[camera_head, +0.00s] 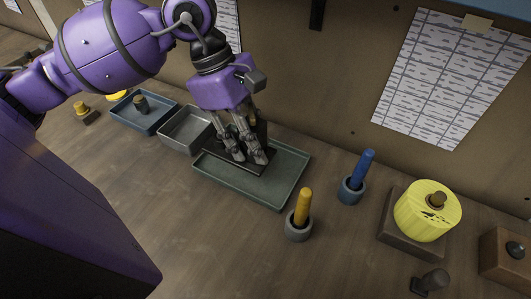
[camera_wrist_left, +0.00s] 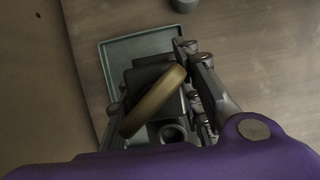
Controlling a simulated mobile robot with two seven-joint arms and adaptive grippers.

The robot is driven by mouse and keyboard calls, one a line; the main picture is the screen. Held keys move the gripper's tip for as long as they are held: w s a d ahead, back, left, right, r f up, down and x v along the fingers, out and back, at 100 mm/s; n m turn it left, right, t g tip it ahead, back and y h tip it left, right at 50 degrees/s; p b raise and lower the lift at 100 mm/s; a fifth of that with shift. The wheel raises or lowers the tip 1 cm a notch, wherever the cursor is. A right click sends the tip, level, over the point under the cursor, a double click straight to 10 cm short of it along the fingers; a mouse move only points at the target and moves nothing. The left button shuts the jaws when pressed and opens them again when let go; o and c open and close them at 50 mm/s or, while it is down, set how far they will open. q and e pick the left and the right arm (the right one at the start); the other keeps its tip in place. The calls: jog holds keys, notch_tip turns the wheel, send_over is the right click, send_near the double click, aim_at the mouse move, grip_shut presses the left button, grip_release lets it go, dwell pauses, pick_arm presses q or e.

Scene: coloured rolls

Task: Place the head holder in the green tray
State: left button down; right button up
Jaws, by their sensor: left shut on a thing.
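The green tray (camera_head: 289,178) lies on the bench in the middle of the head view, and its rim also shows in the wrist view (camera_wrist_left: 104,62). The head holder, a dark piece with a flat base (camera_head: 246,170), is inside the tray's outline. In the wrist view the dark holder (camera_wrist_left: 147,76) shows with a slanted brass-coloured bar and a round socket. My left gripper (camera_head: 251,156) points down over the tray and is shut on the holder. Its fingers partly hide the holder. I cannot tell whether the base touches the tray floor. My right gripper is not in view.
A grey tray (camera_head: 185,132) and a blue tray (camera_head: 125,117) stand left of the green tray. Right of it stand a yellow-handled tool (camera_head: 302,207) and a blue-handled tool (camera_head: 363,168) in round cups, and a yellow roll (camera_head: 420,212) on a block.

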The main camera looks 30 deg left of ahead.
pick_arm(q)
jog(key=w+f, duration=0.2)
jog(key=f, duration=0.1)
jog(key=w+f, duration=0.1)
jog(key=shift+w+d+f, duration=0.2)
jog(key=shift+d, duration=0.05)
jog(key=shift+w+f, duration=0.2)
jog(key=shift+f, duration=1.55)
jog(key=shift+f, duration=0.15)
jog(key=c, duration=1.7)
grip_release()
jog(key=shift+f, duration=0.1)
jog(key=o, duration=0.4)
jog(key=shift+o, duration=0.2)
jog(key=shift+r, duration=0.3)
jog(key=v, duration=0.7)
jog(key=shift+a+r, duration=0.15)
